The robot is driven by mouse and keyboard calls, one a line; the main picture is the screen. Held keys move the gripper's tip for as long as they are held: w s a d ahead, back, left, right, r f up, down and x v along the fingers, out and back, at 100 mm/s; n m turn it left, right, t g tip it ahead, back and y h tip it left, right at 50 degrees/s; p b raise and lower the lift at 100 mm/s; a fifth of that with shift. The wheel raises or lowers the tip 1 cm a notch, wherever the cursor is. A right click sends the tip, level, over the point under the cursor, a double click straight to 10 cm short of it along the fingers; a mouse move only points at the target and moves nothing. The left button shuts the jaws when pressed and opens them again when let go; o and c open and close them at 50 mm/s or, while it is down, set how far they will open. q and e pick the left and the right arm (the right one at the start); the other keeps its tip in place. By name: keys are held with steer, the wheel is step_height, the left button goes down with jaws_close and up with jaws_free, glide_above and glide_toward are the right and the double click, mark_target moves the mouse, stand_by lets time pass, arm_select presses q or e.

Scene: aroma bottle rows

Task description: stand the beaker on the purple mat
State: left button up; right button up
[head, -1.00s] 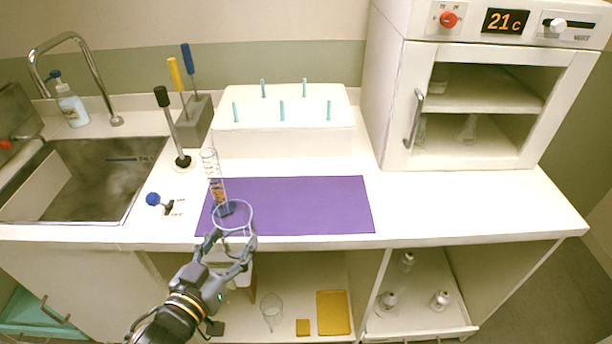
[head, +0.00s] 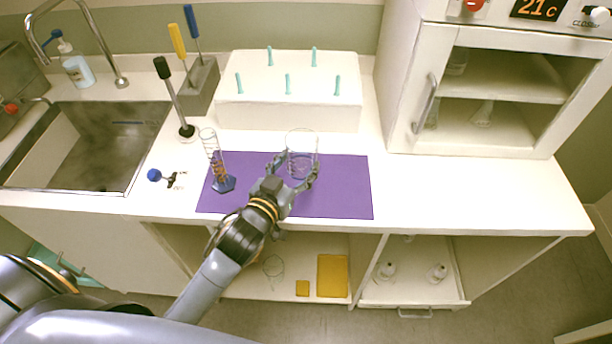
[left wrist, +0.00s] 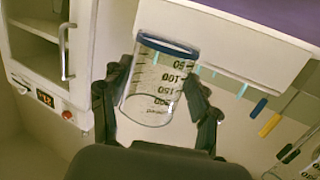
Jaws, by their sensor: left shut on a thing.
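The clear glass beaker (head: 303,143) is upright over the middle of the purple mat (head: 345,195), toward its back edge. My left gripper (head: 297,169) is shut around its sides. In the left wrist view the beaker (left wrist: 158,80), with dark volume marks and a blue band at one end, sits between the fingers of the gripper (left wrist: 158,92). The mat shows at that view's top corner (left wrist: 290,14), apart from the beaker in the picture. I cannot tell whether the beaker's base touches the mat. My right gripper is not in view.
A graduated cylinder (head: 217,165) with a blue base stands on the mat's left part, left of the beaker. A white pegged block (head: 290,108) stands behind the mat. The mat's right part is clear. A sink (head: 90,150) is at left, a white oven cabinet (head: 400,115) at right.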

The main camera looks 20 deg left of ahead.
arm_select(q)
steer(key=shift+w+d+f, duration=0.3)
steer(key=shift+d+f, duration=0.15)
steer(key=shift+f, duration=0.15)
steer(key=shift+w+d+f, duration=0.2)
steer(key=shift+d+f, duration=0.15)
steer(key=shift+f, duration=0.15)
step_height(320, 180, down, 3)
steer(key=shift+w+d+f, duration=0.1)
steer(key=shift+d+f, duration=0.05)
steer(key=shift+f, duration=0.05)
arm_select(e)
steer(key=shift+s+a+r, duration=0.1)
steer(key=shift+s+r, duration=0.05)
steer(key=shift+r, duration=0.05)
arm_select(q)
steer(key=shift+f, duration=0.2)
steer(key=o, duration=1.3)
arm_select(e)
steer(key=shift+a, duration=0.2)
arm_select(q)
steer(key=shift+r, duration=0.1)
